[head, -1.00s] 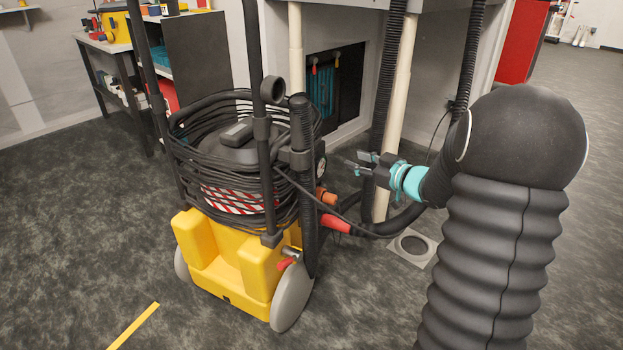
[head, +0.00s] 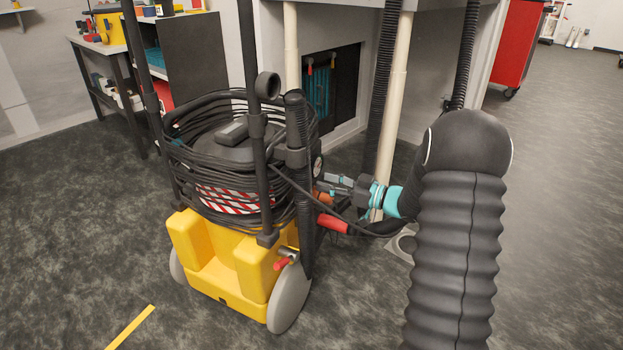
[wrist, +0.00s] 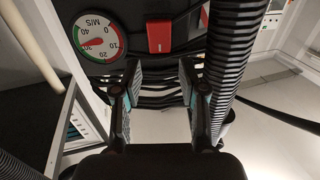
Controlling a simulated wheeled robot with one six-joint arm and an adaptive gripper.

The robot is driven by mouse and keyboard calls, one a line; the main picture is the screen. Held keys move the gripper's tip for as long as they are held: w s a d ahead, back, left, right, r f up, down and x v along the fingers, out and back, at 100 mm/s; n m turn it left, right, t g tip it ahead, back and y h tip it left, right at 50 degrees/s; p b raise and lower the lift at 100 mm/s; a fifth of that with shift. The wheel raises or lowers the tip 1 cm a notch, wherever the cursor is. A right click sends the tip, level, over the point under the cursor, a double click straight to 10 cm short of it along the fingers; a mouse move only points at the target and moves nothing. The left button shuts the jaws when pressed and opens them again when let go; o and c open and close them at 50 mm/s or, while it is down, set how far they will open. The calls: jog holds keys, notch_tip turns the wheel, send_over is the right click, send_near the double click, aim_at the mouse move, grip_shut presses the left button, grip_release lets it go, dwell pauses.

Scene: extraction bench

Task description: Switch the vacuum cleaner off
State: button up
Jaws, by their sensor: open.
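The vacuum cleaner (head: 215,262) stands upright on the floor in the head view, with a yellow wheeled base and a dark drum wrapped in black cable. In the wrist view its black panel carries a red switch (wrist: 160,38) with a pale edge, right of a round M/S dial (wrist: 97,38). My gripper (head: 326,184) is at the cleaner's right side in the head view. In the wrist view my gripper (wrist: 161,82) is open and empty, its fingers apart to either side below the switch. I see no contact with the switch, which is hidden in the head view.
A ribbed black hose (wrist: 234,55) runs close to the right finger. A red-ended hose (head: 334,224) lies below my gripper. Pale posts (head: 393,110) of the bench stand just behind. Open floor (head: 560,200) lies to the right.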

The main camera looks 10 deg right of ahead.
aim_at(305, 176)
jog(key=shift+x, duration=2.65)
jog(key=shift+c, duration=0.3)
